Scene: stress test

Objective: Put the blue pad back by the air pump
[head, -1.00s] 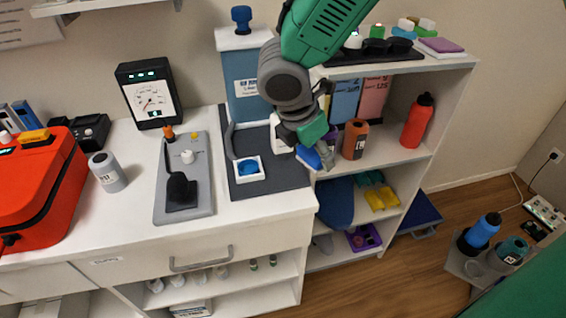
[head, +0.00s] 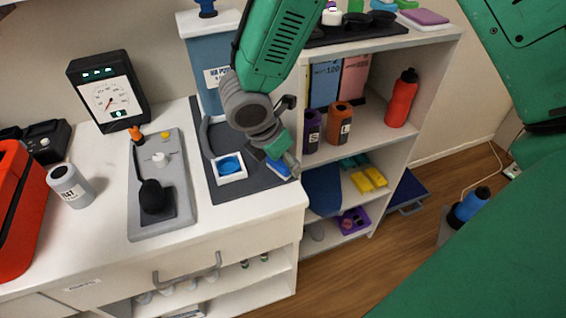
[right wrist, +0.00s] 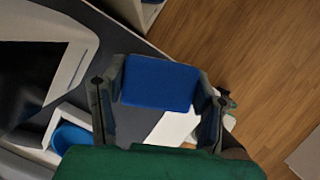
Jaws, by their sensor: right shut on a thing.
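A blue rectangular pad (right wrist: 160,82) is held between the two fingers of my right gripper (right wrist: 162,88). In the head view, the right gripper (head: 277,160) points down with the blue pad (head: 279,169) at its tip, over the right edge of the dark mat (head: 240,187). I cannot tell whether the pad touches the mat. A tall blue unit (head: 205,83) with a white top stands at the back of the mat; its label is only partly readable and it may be the air pump. My left gripper is not in view.
A white square dish (head: 230,178) with a blue disc sits left of the gripper. A grey panel (head: 140,225) with a black bulb lies further left. The shelf unit (head: 372,140) with purple, orange and red bottles stands close on the right. The counter's front strip is clear.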

